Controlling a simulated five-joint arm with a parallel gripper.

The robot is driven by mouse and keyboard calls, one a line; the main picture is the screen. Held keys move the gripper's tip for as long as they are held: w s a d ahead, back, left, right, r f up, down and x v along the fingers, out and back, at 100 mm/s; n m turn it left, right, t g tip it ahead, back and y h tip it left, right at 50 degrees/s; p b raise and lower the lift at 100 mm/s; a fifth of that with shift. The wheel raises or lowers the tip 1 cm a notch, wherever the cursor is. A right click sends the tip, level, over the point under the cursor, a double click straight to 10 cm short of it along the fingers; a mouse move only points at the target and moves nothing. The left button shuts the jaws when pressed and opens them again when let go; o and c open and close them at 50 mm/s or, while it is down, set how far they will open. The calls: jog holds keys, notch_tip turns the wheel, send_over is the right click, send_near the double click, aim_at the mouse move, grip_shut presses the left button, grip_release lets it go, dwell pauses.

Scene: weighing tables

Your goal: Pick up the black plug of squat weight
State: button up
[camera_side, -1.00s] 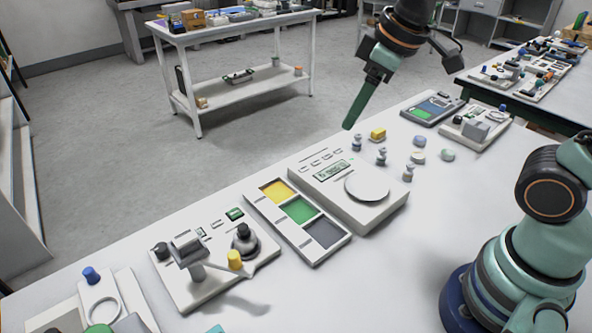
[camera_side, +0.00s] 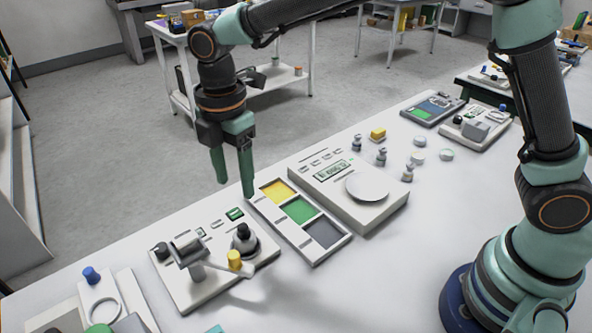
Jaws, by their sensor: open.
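A squat, rounded grey piece with a black knob on top (camera_side: 242,231) stands on the white device (camera_side: 208,287) at the lower left of the table; it looks like the squat weight with its black plug. My gripper (camera_side: 235,188) is open and empty, its two green fingers pointing down. In the picture the fingertips are a little above the black knob, apart from it. How far they are from it in depth I cannot tell.
A tray with yellow, green and grey pads (camera_side: 318,257) lies to the right, then a scale (camera_side: 334,202) and several small weights.

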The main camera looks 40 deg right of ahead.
aim_at(242, 226)
notch_tip(242, 226, down, 11)
jog(key=shift+s+r, duration=0.1)
jog(key=shift+r, duration=0.05)
grip_shut()
dwell(0.5)
